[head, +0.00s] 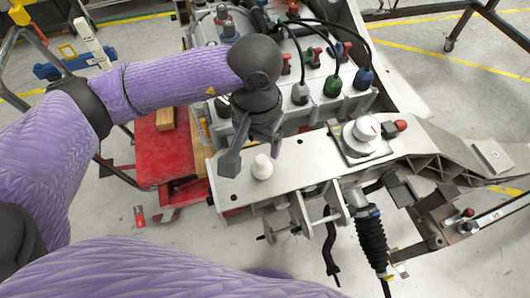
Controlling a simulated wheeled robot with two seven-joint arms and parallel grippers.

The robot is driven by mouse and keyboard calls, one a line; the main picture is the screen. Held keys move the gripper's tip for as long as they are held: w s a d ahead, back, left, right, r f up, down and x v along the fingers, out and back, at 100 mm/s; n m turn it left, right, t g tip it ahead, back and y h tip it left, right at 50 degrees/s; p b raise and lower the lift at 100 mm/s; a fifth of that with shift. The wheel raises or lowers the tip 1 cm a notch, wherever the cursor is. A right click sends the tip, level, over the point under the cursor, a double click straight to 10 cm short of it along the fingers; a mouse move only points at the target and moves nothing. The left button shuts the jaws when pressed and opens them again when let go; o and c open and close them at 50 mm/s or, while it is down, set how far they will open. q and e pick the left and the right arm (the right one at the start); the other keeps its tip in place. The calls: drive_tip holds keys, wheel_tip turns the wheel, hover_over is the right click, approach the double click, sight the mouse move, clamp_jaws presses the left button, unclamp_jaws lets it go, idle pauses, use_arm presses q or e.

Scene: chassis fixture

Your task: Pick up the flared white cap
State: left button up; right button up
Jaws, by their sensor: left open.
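The flared white cap (262,168) stands upright on the light metal plate (310,160), near its left end. It has a narrow rounded top and a wider base. My left gripper (253,153) points down just above and behind the cap. Its fingers are open, one to the left of the cap and the other above and to the right in the picture. The gripper looks empty, and the cap is not between the fingertips as far as I can tell. My right gripper is not in view.
A larger white round knob (364,130) sits on a square base further right, beside a red knob (400,125). Behind the plate are connectors with black cables, including a green one (332,86). A red platform (160,150) stands left. Black hardware hangs at the plate's front.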

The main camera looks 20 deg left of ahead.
sight(262, 159)
use_arm(q)
drive_tip(key=f, duration=0.6)
drive_tip(key=shift+d+b, duration=0.3)
drive_tip(key=shift+b, duration=0.05)
drive_tip(key=shift+c, duration=0.3)
clamp_jaws()
